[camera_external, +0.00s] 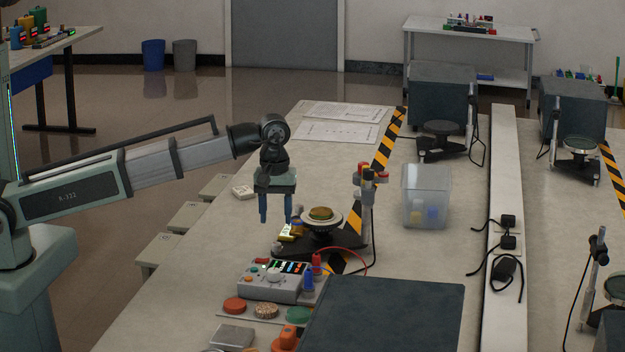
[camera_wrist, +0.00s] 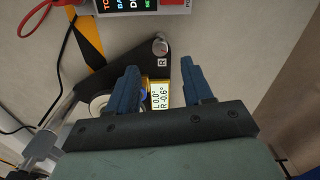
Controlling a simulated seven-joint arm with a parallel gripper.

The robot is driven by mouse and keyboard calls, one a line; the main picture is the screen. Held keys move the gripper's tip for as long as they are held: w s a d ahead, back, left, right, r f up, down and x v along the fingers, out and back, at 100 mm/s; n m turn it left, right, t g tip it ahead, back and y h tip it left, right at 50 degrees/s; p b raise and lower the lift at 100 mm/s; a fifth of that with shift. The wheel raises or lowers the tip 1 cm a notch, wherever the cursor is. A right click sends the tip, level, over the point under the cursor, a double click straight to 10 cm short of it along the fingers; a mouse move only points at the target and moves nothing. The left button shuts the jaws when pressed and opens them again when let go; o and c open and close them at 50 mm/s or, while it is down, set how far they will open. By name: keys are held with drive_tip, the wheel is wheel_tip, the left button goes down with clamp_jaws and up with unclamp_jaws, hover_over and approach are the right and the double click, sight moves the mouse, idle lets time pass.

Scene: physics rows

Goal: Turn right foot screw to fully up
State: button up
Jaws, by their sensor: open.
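My gripper (camera_external: 276,219) is open and empty, its two blue fingers pointing down over the left side of a black-based instrument (camera_external: 344,246). In the wrist view the fingers of my gripper (camera_wrist: 162,77) are spread on either side of a small display (camera_wrist: 160,94) reading L 0.0° and R -0.6°. Beyond the fingertips, a metal foot screw (camera_wrist: 159,46) stands at the tip of the black base, beside a label R (camera_wrist: 162,62). The fingers do not touch it. Its height setting cannot be told. The left foot screw is not clearly visible.
A grey control box (camera_external: 270,281) with lit displays and coloured knobs is near the instrument. A post with red-capped parts (camera_external: 367,190) rises behind the base. A clear bin (camera_external: 426,196) stands to the right. Red and black cables run beside the base.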

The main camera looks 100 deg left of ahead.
wheel_tip(320, 180, up, 7)
idle(0.4)
drive_tip(key=shift+f, duration=0.1)
